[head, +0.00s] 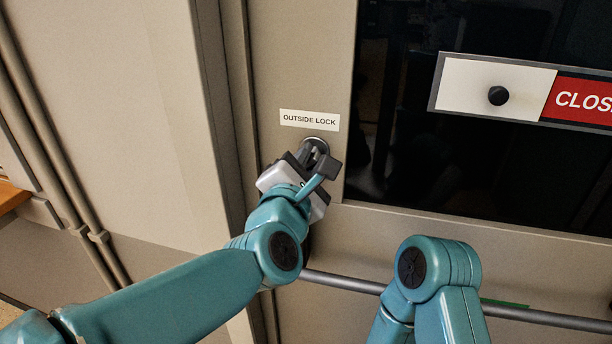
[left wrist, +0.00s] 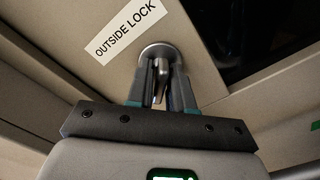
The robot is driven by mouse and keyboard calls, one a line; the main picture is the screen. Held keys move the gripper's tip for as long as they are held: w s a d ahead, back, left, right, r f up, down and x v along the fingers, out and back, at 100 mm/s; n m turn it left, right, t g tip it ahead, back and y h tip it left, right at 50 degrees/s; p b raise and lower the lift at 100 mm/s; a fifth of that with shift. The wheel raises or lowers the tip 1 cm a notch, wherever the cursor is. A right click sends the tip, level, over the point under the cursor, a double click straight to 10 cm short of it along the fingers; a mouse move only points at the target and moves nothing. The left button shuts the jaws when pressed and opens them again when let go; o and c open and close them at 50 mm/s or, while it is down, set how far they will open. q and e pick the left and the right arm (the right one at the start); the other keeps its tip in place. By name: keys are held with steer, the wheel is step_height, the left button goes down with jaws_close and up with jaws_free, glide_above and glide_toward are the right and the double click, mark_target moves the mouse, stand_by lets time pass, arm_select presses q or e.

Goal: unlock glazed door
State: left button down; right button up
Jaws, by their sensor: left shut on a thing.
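The glazed door (head: 300,75) is beige with a dark glass pane (head: 420,110). A white label reading OUTSIDE LOCK (head: 309,120) is above a round metal lock (head: 322,142). My left gripper (head: 316,155) is at the lock, just below the label. In the left wrist view its two fingers (left wrist: 160,85) are shut on a small grey metal piece (left wrist: 158,68), which looks like a key or thumb-turn at the lock's round plate (left wrist: 159,52). The fingers hide much of it, and I cannot tell how far it is turned. My right gripper is out of view; only my right arm shows.
A sign with a black knob (head: 498,96) and a red part reading CLOS (head: 582,99) is on the glass. A metal bar (head: 345,284) crosses the door below the lock. Pipes (head: 62,165) run down the wall at left. A wooden edge (head: 12,196) shows at far left.

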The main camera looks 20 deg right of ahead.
arm_select(q)
steer(key=n+b, duration=0.2)
steer(key=b, duration=0.1)
steer(key=shift+f+n, duration=0.1)
steer(key=shift+n, duration=0.3)
steer(key=shift+n+b, duration=0.35)
steer(key=shift+n, duration=0.25)
steer(key=shift+r, duration=0.2)
